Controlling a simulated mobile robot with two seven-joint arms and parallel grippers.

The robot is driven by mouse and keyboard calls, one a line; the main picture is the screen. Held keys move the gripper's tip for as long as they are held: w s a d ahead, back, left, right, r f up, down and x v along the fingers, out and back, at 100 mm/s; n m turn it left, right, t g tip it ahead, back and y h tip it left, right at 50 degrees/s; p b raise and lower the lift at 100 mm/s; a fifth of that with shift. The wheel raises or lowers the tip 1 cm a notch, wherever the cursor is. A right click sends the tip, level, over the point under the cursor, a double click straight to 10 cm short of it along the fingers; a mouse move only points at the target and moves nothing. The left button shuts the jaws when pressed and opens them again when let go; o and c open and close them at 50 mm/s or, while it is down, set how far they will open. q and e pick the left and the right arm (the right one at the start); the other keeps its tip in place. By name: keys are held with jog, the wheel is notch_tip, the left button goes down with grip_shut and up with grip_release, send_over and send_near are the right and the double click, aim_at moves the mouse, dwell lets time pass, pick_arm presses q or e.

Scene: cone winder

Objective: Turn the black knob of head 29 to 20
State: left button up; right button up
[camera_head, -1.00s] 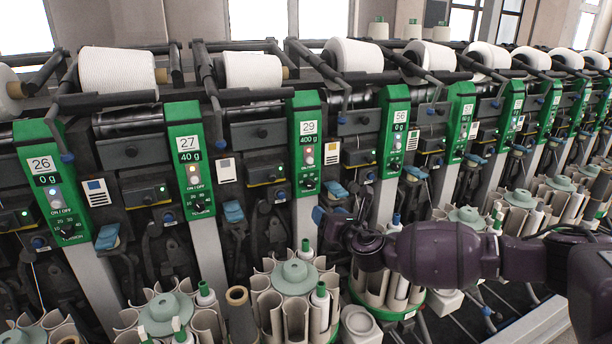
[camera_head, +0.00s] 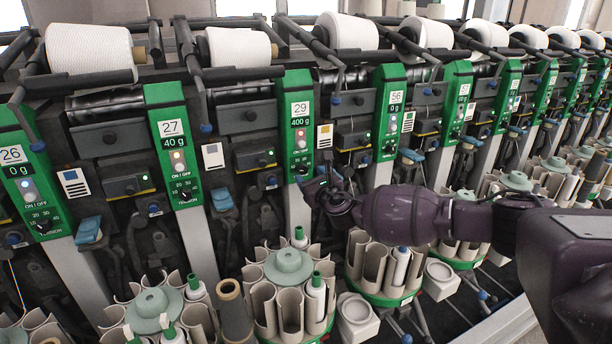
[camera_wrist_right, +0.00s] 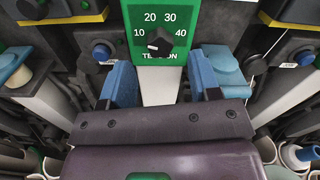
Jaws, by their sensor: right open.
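My right gripper (camera_head: 318,181) is at the lower end of this panel. In the right wrist view, its two blue fingers (camera_wrist_right: 160,78) are apart and empty, just below the knob and not touching it. My left gripper is out of view.
Blue levers (camera_head: 222,199) stick out between the heads. Below stand a round bobbin holder (camera_head: 288,267) and a white box (camera_head: 356,316). White yarn cones (camera_head: 238,48) line the top.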

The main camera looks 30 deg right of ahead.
aim_at(304, 171)
jog(key=shift+w, duration=1.5)
jog(key=shift+r, duration=0.1)
jog(key=shift+c, duration=0.5)
jog(key=c, duration=0.7)
jog(key=shift+c, duration=0.6)
